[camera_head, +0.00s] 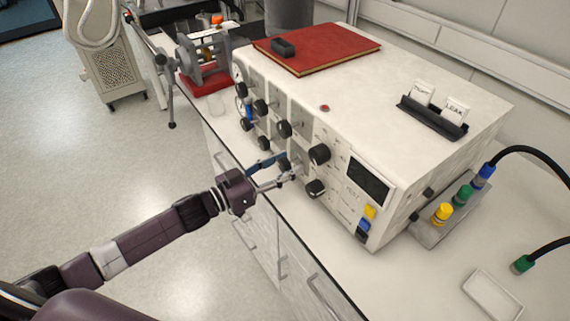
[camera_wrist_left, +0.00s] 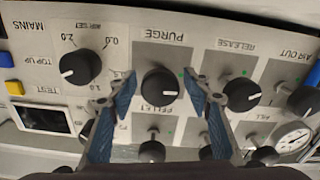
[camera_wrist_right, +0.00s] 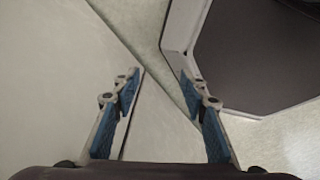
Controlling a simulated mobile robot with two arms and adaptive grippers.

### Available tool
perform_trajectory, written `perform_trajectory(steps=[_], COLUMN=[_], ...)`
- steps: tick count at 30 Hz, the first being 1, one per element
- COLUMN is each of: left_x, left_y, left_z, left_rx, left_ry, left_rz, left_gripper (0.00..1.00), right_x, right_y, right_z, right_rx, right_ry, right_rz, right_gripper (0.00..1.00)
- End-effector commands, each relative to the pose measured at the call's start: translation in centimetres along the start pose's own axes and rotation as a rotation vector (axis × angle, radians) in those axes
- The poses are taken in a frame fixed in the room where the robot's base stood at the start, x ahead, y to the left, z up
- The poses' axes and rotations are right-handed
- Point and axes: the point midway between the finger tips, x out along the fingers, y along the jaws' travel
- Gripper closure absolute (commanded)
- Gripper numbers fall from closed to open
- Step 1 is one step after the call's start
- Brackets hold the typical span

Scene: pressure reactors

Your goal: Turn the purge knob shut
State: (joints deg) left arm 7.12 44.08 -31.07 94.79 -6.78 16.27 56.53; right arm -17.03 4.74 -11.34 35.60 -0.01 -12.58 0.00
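The purge knob (camera_wrist_left: 160,86) is round and black with a white mark, on a panel labelled PURGE, upside down in the left wrist view. In the head view, the purge knob (camera_head: 283,163) is partly hidden by my left gripper (camera_head: 284,172). My left gripper (camera_wrist_left: 160,80) is open, its blue-padded fingers on either side of the knob. Gaps show between fingers and knob in the left wrist view; I cannot tell how deep the fingertips reach. My right gripper (camera_wrist_right: 160,72) is open and empty, away from the panel.
The release knob (camera_wrist_left: 240,94) and air set knob (camera_wrist_left: 80,68) flank the purge knob, with the pellet knob (camera_wrist_left: 152,151) close by. A display (camera_head: 368,180) is on the cabinet front. A red book (camera_head: 318,45) lies on top. Open floor (camera_head: 60,170) is left of the bench.

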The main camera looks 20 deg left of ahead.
Motion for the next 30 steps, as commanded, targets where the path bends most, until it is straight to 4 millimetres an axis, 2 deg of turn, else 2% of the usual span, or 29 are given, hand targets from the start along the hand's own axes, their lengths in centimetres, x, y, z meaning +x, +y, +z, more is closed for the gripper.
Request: perform_trajectory(steps=[1, 10, 20, 30], left_x=[-0.02, -0.04, -0.04, -0.05], left_y=[0.00, -0.01, -0.02, -0.05], left_z=[0.00, -0.01, -0.02, 0.01], left_rx=[0.000, 0.000, 0.055, 0.299], left_ry=[0.000, 0.000, 0.000, 0.000], left_rz=[0.000, 0.000, 0.000, 0.000], left_gripper=[0.62, 0.94, 0.94, 0.94], right_x=[0.00, -0.01, -0.03, 0.01], right_y=[0.01, -0.05, -0.21, -0.64], right_z=[0.03, 0.16, 0.29, 0.26], right_rx=[0.000, 0.000, -0.001, 0.000], right_ry=[0.000, -0.002, -0.004, -0.004], right_rz=[0.000, -0.001, -0.002, -0.007], right_gripper=[0.60, 0.60, 0.60, 0.60])
